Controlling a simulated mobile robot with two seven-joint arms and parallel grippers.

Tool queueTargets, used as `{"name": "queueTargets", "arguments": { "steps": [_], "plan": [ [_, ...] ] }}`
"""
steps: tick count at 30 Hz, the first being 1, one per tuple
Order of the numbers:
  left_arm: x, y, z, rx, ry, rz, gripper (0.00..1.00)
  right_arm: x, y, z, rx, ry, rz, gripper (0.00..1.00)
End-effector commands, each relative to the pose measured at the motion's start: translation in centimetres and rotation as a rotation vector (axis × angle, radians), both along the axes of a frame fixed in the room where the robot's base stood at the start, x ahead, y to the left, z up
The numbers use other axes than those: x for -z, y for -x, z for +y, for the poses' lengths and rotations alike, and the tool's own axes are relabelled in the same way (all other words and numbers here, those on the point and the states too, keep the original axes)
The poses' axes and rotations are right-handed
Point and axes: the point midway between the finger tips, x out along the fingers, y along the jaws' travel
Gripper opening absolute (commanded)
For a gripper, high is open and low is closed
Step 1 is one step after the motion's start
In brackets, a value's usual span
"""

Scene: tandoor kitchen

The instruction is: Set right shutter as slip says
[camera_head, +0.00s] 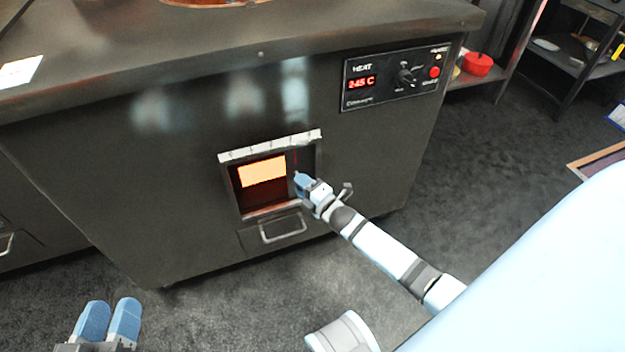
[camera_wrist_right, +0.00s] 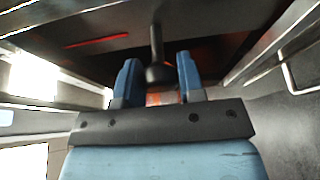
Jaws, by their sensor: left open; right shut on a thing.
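The right shutter (camera_head: 306,160) is a dark panel in the right part of a framed opening low on the tandoor's front. An orange glow (camera_head: 262,172) shows in the opening to its left. A pale marked strip (camera_head: 270,146) runs along the top of the frame. My right gripper (camera_head: 299,179) is at the shutter; in the right wrist view its blue fingers (camera_wrist_right: 158,78) are shut on a dark knob (camera_wrist_right: 156,45). A white slip (camera_head: 20,71) lies on the counter top at left, its writing unreadable. My left gripper (camera_head: 111,310) is open and empty, low over the floor.
A control panel (camera_head: 392,78) reading 245 C, with a knob and red button, is on the tandoor's upper right. A drawer handle (camera_head: 283,231) sits just below the opening. A red pot (camera_head: 478,64) stands on a shelf behind. Floor in front is clear.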

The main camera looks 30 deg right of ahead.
Motion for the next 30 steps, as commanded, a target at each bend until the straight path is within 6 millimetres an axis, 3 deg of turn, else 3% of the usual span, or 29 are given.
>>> {"name": "queueTargets", "arguments": {
  "steps": [3, 12, 13, 16, 25, 30],
  "plan": [
    [-0.7, 0.0, 0.0, -0.006, 0.008, -0.016, 0.43, -0.1, -0.3, 1.4, -0.001, -0.004, 0.000, 0.00],
    [-0.6, 0.0, 0.0, -0.006, 0.009, -0.018, 0.43, 0.0, -0.3, 1.6, -0.002, -0.001, 0.000, 0.00],
    [-0.6, 0.0, 0.0, -0.006, 0.009, -0.018, 0.43, 0.0, -0.3, 1.6, -0.001, -0.001, 0.000, 0.40],
    [-0.6, 0.0, 0.0, -0.006, 0.009, -0.018, 0.43, 0.0, -0.3, 1.6, -0.001, -0.001, 0.000, 0.60],
    [-0.7, 0.0, 0.0, -0.006, 0.009, -0.018, 0.43, 0.0, -0.2, 1.5, -0.001, -0.001, 0.000, 0.60],
    [-1.9, -0.1, 0.1, -0.014, 0.018, -0.042, 0.43, -0.2, 1.8, 1.2, 0.000, -0.002, 0.003, 0.60]
  ]
}}
